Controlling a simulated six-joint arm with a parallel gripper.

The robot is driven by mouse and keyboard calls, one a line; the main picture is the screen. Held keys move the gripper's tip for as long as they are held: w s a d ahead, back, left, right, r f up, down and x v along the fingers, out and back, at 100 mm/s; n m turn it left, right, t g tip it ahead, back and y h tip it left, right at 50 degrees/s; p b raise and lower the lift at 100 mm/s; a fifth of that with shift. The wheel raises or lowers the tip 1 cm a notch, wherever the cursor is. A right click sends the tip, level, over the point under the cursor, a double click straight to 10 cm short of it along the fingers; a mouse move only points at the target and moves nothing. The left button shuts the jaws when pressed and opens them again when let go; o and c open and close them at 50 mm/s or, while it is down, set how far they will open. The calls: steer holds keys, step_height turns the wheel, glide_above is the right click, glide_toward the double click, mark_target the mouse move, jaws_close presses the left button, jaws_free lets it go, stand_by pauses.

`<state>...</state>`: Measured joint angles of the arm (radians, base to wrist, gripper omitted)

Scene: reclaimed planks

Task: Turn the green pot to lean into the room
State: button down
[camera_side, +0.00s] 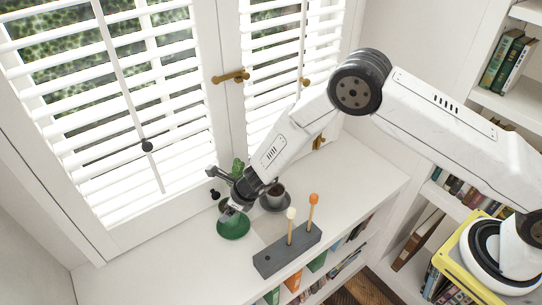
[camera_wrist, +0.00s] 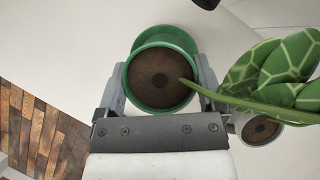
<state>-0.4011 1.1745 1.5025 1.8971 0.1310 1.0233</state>
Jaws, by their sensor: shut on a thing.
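The green pot (camera_wrist: 147,104), filled with dark soil, sits between the two fingers of my gripper (camera_wrist: 161,74) in the wrist view. The fingers press on its opposite sides. A stem runs from the soil to a large patterned leaf (camera_wrist: 290,72) on the right. A green saucer (camera_wrist: 165,36) shows just beyond the pot. In the side view my gripper (camera_side: 234,205) is low over the white sill, at the green saucer (camera_side: 233,228). The pot is mostly hidden there by the gripper, and the leaf (camera_side: 238,167) rises behind it. I cannot tell whether the pot touches the saucer.
A cup (camera_side: 276,191) on a dark saucer stands close right of the gripper. A grey block (camera_side: 287,252) holding an orange-topped and a white-topped stick is in front. Shuttered windows (camera_side: 110,100) stand behind. The sill's left part is clear. Bookshelves are at the right.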

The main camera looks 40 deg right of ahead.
steer(key=shift+f, duration=0.25)
steer(key=shift+f, duration=0.2)
stand_by(0.3)
steer(key=shift+f, duration=1.25)
steer(key=shift+f, duration=0.1)
jaws_free()
steer(key=shift+s, duration=0.1)
steer(key=shift+d, duration=0.1)
steer(key=v, duration=0.7)
steer(key=shift+r, duration=0.35)
steer(key=shift+s+d, duration=0.1)
